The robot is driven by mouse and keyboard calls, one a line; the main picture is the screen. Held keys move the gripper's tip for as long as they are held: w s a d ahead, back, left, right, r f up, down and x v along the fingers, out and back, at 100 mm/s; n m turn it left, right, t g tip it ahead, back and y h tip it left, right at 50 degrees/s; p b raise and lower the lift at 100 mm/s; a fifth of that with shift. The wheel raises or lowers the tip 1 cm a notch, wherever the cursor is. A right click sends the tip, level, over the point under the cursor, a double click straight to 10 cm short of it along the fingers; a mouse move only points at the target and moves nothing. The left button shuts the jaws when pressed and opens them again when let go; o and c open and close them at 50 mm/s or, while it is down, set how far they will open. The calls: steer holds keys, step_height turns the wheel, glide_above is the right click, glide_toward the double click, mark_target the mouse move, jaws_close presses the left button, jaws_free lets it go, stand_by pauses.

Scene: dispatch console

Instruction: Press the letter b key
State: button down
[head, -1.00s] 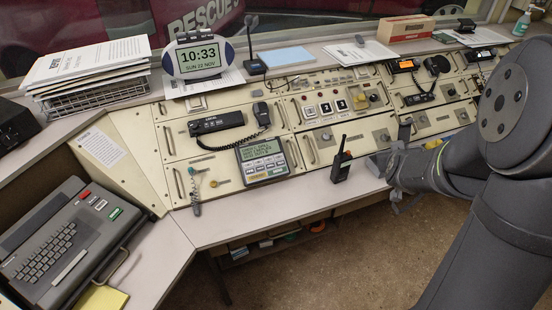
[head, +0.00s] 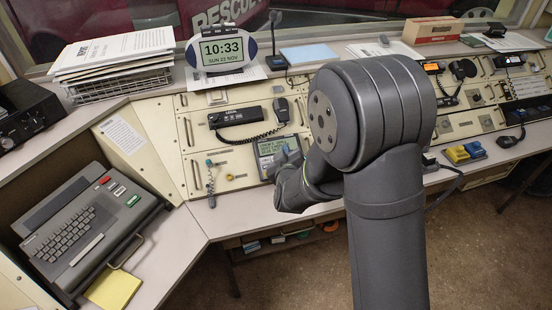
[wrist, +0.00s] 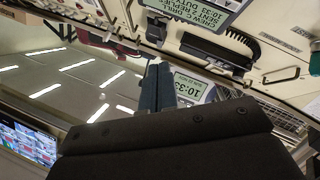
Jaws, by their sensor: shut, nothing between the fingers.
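The keyboard (head: 65,236) belongs to a grey portable terminal (head: 121,233) on the left desk wing. Its dark keys show in the head view, but the letters are too small to read, so I cannot pick out the b key. My gripper (head: 284,160) is over the console in front of the grey screen unit, well to the right of the keyboard. In the wrist view its blue-grey fingers (wrist: 158,86) are together and hold nothing. The keyboard does not show in the wrist view.
The screen unit (head: 270,147) is partly hidden behind my gripper. A corded handset (head: 238,116) hangs on the panel. A rugby-ball clock (head: 221,50) and a paper stack (head: 115,55) stand on the shelf. A yellow pad (head: 113,290) lies below the terminal. Desk between gripper and terminal is largely clear.

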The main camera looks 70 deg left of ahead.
steer(key=shift+s+f, duration=0.1)
steer(key=shift+s, duration=0.4)
steer(key=shift+a, duration=0.1)
steer(key=shift+a+f, duration=0.8)
steer(key=shift+f, duration=0.45)
steer(key=shift+a+f, duration=0.75)
steer(key=shift+f, duration=0.45)
steer(key=shift+a+f, duration=0.8)
steer(key=shift+f, duration=0.45)
steer(key=shift+a+f, duration=0.2)
steer(key=shift+f, duration=0.1)
steer(key=shift+a+f, duration=0.15)
steer(key=shift+f, duration=0.1)
steer(key=shift+r, duration=0.1)
steer(key=shift+d+r, duration=0.4)
steer(key=shift+r, duration=0.1)
